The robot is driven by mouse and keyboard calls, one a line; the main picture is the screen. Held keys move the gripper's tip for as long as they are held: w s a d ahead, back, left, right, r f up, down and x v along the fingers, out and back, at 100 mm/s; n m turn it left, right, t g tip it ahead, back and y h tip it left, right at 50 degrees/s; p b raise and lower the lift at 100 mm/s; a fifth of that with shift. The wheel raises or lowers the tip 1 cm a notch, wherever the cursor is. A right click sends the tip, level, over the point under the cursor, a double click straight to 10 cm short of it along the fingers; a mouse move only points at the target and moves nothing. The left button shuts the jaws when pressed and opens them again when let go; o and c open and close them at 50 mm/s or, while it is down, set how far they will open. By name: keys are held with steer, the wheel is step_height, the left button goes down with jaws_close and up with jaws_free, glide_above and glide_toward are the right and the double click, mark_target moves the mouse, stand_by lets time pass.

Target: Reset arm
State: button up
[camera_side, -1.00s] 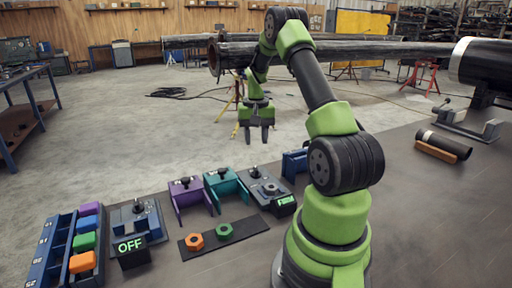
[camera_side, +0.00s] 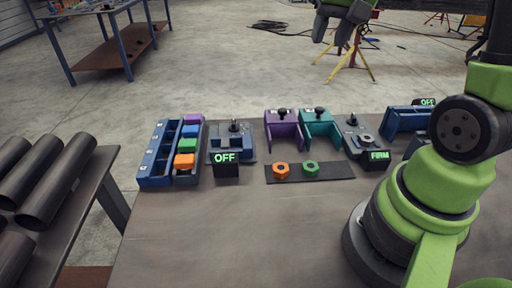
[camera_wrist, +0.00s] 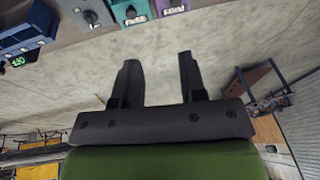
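My gripper (camera_wrist: 158,82) points down at the floor in the wrist view, with its two dark fingers apart and nothing between them. In the side view my gripper (camera_side: 333,28) hangs at the top edge, beyond the far edge of the workbench (camera_side: 210,240) and well above the floor. Its upper part is cut off by the frame. On the bench stand a purple bracket (camera_side: 283,126) and a teal bracket (camera_side: 319,126). An orange hex nut (camera_side: 281,171) and a green hex nut (camera_side: 310,168) lie on a dark strip (camera_side: 340,172).
A blue rack (camera_side: 159,155) and coloured blocks (camera_side: 185,160) stand at the bench's left, beside a fixture with an OFF sign (camera_side: 226,158). A FIRM sign (camera_side: 379,155) fronts another fixture. Dark pipes (camera_side: 55,185) lie on a side table at left. Floor beyond is mostly clear.

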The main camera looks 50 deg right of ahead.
steer(key=s+a+r+n+t+y, duration=0.1)
steer(key=s+a+r+n+t, duration=0.15)
steer(key=s+a, duration=0.45)
steer(key=s+a+r+n+t+y, duration=0.2)
steer(key=s+a+n, duration=0.15)
steer(key=a, duration=0.55)
steer(key=w+d+m+g+h, duration=0.2)
steer(key=w+d+m, duration=0.2)
steer(key=w+d, duration=0.2)
steer(key=m+g, duration=0.6)
glide_above(355, 115)
step_height(355, 115, down, 19)
steer(key=shift+t, duration=0.25)
step_height(355, 115, down, 10)
steer(key=shift+r, duration=0.2)
